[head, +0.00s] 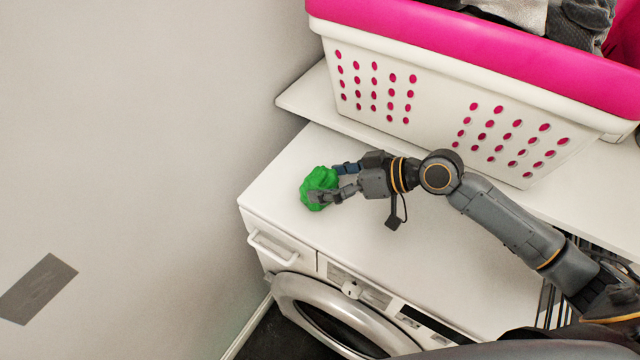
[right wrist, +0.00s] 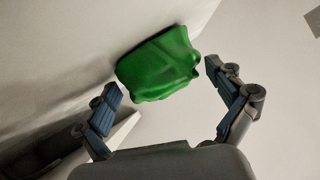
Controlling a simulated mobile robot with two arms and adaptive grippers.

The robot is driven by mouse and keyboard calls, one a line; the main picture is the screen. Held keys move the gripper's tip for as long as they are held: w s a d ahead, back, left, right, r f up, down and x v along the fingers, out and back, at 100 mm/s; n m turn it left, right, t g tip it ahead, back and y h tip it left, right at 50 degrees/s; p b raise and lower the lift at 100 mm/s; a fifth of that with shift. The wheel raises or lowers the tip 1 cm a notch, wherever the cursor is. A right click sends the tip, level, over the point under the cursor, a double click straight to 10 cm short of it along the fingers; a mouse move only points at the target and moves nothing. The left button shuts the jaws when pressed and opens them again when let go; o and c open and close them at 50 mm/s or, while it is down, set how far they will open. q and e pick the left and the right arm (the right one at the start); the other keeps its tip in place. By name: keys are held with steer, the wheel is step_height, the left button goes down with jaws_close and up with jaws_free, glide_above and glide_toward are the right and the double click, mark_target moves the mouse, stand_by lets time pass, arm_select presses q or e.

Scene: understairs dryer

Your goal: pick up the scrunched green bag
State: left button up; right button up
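In the right wrist view the green bag (right wrist: 160,66) lies ahead, between and just beyond the fingertips. My right gripper (right wrist: 163,80) is open, with the blue-padded fingers apart on either side. Gaps show between both fingertips and the bag in that view. My left gripper is not in view.
A white laundry basket (head: 440,88) with a pink rim and clothes stands on a white shelf behind the dryer (head: 400,255). A grey wall (head: 150,120) is close to the left. The dryer top in front of my right arm is clear.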

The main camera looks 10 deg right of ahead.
steer(key=c, duration=0.5)
steer(key=shift+r, duration=0.1)
